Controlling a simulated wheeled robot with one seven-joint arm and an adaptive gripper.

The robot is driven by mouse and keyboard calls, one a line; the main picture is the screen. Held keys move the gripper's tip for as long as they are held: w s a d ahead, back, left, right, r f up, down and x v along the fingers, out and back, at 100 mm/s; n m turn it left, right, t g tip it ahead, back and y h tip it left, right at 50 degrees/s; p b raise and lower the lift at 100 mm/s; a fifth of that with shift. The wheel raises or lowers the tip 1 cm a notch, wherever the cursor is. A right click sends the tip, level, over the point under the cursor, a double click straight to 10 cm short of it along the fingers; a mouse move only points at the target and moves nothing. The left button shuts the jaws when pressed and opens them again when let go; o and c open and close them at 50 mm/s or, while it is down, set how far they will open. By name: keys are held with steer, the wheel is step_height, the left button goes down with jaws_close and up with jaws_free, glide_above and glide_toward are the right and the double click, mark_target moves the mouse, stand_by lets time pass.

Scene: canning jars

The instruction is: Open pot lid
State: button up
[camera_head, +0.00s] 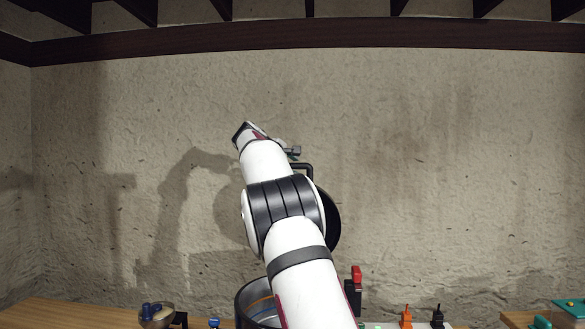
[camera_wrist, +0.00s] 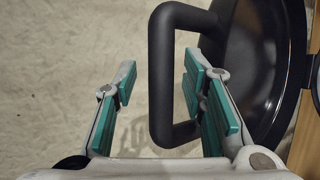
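The black pot lid (camera_head: 332,225) stands tipped up, about upright, above the pot, partly hidden behind my arm in the head view. Its black loop handle (camera_head: 306,167) points up near my gripper (camera_head: 292,151). In the wrist view the lid (camera_wrist: 252,60) is at the right, and its handle (camera_wrist: 160,85) passes between the fingers of my gripper (camera_wrist: 158,80). The green-padded fingers are spread, with a gap visible between the handle and the left finger; I see no clear grip. The dark pot (camera_head: 246,305) sits on the counter, uncovered at its visible side and partly hidden by my arm.
The wooden counter (camera_head: 85,315) runs along the wall. A bowl with blue items (camera_head: 157,318) stands left of the pot. A red-topped item (camera_head: 356,274), an orange item (camera_head: 406,318) and a dark item (camera_head: 438,320) are to the right. The space above is clear.

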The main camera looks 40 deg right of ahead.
steer(key=v, duration=1.2)
steer(key=shift+f, duration=0.1)
stand_by(0.4)
steer(key=s+a+f+m+y, duration=0.2)
steer(key=s+a+f+y, duration=0.2)
steer(key=s+a+f, duration=0.5)
steer(key=s+a+f+m+y, duration=0.2)
steer(key=s+a+f, duration=0.7)
steer(key=s, duration=0.9)
steer(key=s+a+f+m+y, duration=0.1)
steer(key=s+a+f+y, duration=0.6)
steer(key=s+a+f, duration=0.3)
steer(key=s+a, duration=0.3)
steer(key=shift+a+m, duration=0.4)
steer(key=shift+s, duration=0.1)
